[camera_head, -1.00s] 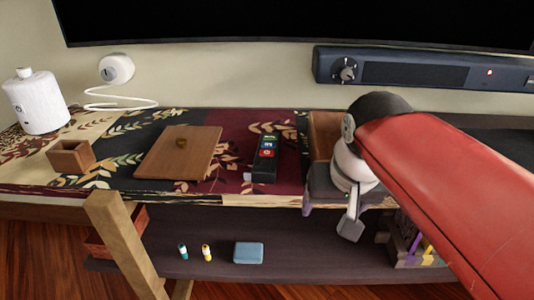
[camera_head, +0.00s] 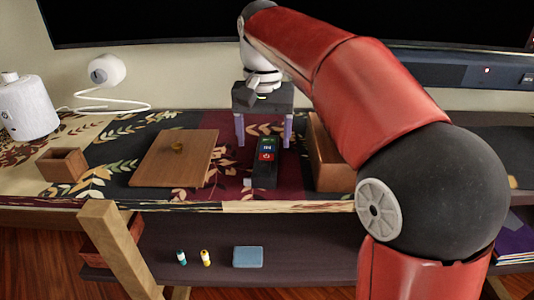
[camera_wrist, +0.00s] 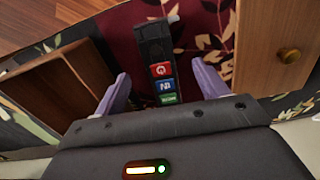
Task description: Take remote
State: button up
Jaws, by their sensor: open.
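The remote (camera_head: 265,165) is black with red, blue and green buttons. It lies on the patterned cloth of the shelf top, on the dark red part. My gripper (camera_head: 264,143) is open above the remote's far end, with a purple finger on each side. In the wrist view the remote (camera_wrist: 156,58) lies ahead between the two fingers of my gripper (camera_wrist: 160,88), not touching either one as far as I can see.
A wooden board with a knob (camera_head: 175,160) lies left of the remote. A brown wooden box (camera_head: 330,160) stands close on the right. A small wooden holder (camera_head: 62,165) and white cylinder (camera_head: 27,105) are farther left. A black screen (camera_head: 160,20) hangs behind.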

aim_at(266, 164)
jog(key=f, duration=0.3)
jog(key=f+b, duration=0.1)
jog(key=f, duration=0.2)
jog(key=shift+d+f, duration=0.2)
jog(key=shift+f, duration=0.1)
jog(key=shift+c, duration=0.2)
jog(key=c, duration=1.1)
jog(key=shift+r, duration=0.15)
